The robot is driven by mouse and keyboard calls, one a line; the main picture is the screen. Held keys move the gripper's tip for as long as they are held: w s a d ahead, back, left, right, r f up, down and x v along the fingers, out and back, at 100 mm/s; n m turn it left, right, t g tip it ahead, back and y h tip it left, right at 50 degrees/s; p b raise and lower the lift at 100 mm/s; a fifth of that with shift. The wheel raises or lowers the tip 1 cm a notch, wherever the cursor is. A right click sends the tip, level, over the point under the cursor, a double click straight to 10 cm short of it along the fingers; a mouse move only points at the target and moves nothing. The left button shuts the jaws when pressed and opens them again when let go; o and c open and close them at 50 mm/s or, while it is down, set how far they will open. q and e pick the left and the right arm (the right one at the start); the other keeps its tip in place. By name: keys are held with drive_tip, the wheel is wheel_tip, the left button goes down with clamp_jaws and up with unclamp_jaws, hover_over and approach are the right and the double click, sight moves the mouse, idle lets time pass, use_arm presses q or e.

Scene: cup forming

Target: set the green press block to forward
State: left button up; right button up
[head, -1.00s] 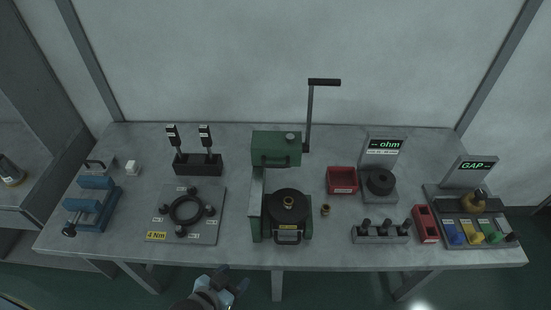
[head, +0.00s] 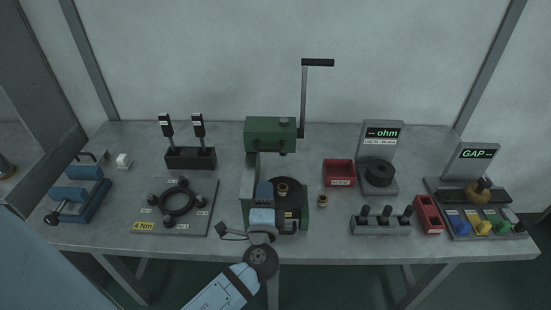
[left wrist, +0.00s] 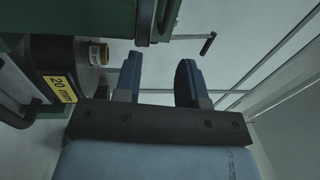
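Below the head stands a black round die (head: 290,205) with a brass ring (head: 283,190) on top. My left gripper (head: 264,186) is in front of the press, over the left part of the die, and hides some of it. In the left wrist view, my left gripper (left wrist: 158,68) is open, with an empty gap between its fingers. The green head (left wrist: 65,14) and the die's yellow 20 mm label (left wrist: 61,88) show there at the left. My right gripper is not in view.
Left of the press are a 4 Nm ring plate (head: 175,222) and a black stand (head: 190,158). Right are a loose brass ring (head: 323,201), a red bin (head: 339,173), an ohm gauge (head: 381,137) and a peg rack (head: 381,227). A GAP gauge (head: 475,160) stands far right.

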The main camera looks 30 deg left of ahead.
sight(268, 148)
use_arm(q)
drive_tip(key=p+x, duration=0.1)
drive_tip(key=x, duration=0.3)
drive_tip(key=p+x, duration=0.1)
drive_tip(key=x, duration=0.4)
drive_tip(key=r+p+x, duration=0.1)
drive_tip(key=x, duration=0.4)
drive_tip(key=shift+s+r+p, duration=0.1)
drive_tip(key=shift+s+p, duration=0.05)
drive_tip(key=shift+p, duration=0.15)
drive_tip(key=shift+c, duration=1.1)
clamp_jaws()
